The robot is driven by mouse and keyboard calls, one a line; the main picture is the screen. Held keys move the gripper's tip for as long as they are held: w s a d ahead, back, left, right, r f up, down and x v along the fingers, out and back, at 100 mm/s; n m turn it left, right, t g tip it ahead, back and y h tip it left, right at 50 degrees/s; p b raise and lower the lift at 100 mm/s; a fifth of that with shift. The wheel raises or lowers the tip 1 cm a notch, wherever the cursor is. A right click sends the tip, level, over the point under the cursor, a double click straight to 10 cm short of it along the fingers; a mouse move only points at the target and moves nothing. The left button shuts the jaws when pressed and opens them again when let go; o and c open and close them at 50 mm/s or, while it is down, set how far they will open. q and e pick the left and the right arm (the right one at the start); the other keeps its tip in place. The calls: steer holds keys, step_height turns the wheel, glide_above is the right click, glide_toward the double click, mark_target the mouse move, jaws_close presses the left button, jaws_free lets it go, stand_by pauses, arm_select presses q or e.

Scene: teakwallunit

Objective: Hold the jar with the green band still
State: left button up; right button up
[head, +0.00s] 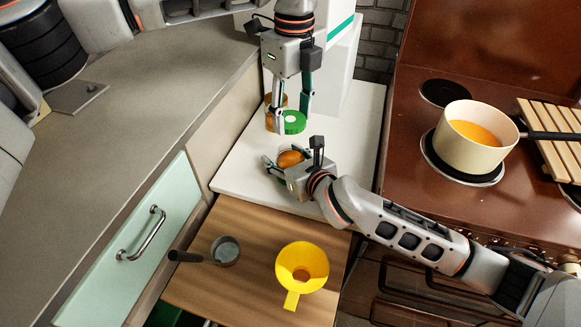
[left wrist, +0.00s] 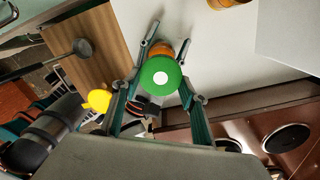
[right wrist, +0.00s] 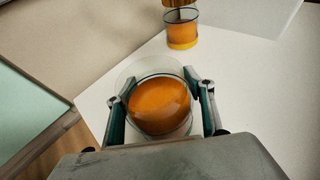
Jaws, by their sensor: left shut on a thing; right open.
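An open glass jar (right wrist: 160,100) with orange contents stands on the white counter between the fingers of my right gripper (right wrist: 163,92). No green band shows clearly on it. In the head view the jar (head: 290,158) is partly hidden by my right gripper (head: 281,167), which is open around it; I cannot tell whether the fingers touch the glass. My left gripper (head: 291,117) is shut on a green lid (head: 293,123) with a white dot. The lid (left wrist: 160,77) is held above the jar (left wrist: 182,47) and hides much of it in the left wrist view.
A second jar (right wrist: 182,32) with a yellow band stands behind on the white counter (head: 240,160). A yellow funnel (head: 302,256) and a small pan (head: 226,250) lie on the wooden board (head: 195,285). A cream pot (head: 472,150) sits on the stove at right.

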steer(key=shift+w+a+f, duration=0.15)
steer(key=shift+w+a, duration=0.05)
steer(key=shift+w, duration=0.1)
jaws_close()
